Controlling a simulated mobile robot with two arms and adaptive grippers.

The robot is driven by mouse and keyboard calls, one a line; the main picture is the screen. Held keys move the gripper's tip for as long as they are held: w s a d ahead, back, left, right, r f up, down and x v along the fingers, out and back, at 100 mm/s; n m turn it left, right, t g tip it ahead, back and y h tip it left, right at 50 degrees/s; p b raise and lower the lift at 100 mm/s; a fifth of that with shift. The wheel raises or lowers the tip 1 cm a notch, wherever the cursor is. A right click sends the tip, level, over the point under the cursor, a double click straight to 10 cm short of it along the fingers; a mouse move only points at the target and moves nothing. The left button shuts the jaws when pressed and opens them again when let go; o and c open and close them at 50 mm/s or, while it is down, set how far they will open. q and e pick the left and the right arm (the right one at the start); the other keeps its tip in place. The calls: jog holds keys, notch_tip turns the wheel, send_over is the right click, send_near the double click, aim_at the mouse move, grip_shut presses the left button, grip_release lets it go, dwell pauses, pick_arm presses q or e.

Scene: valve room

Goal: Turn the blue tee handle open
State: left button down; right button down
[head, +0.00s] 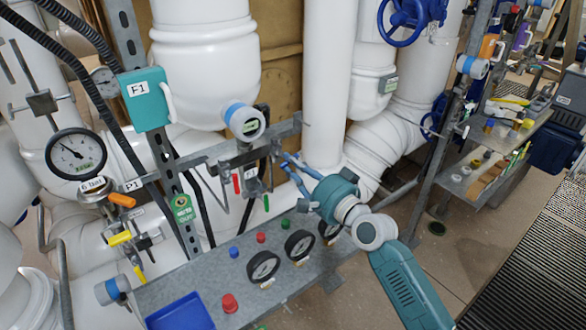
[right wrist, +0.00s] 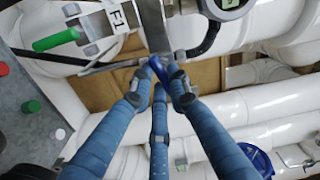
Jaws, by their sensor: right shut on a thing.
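My right gripper (head: 290,165) reaches in from the lower right in the head view, its blue fingers pointing up and left at the valve bracket. In the right wrist view the three fingers of the gripper (right wrist: 160,88) are closed in around a small dark blue handle (right wrist: 158,68), the blue tee handle. The fingertips hide part of it, so its exact angle is hard to tell. In the head view the fingers cover the handle. My left gripper is not in view.
A grey bracket (head: 225,148) carries red and green handles left of the fingers. A panel (head: 205,270) with gauges and a blue tray (head: 180,312) lies below. White pipes (head: 328,80) stand close behind. A blue handwheel (head: 405,20) is at top right.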

jog(key=shift+w+d+r+n+b, duration=0.1)
jog(key=shift+n+b, duration=0.7)
jog(key=shift+n, duration=2.9)
jog(key=shift+d+r+n+b, duration=0.1)
jog(key=shift+n+b, duration=0.7)
jog(key=shift+n, duration=2.9)
jog(key=c, duration=1.6)
grip_release()
jog(key=shift+c, duration=0.2)
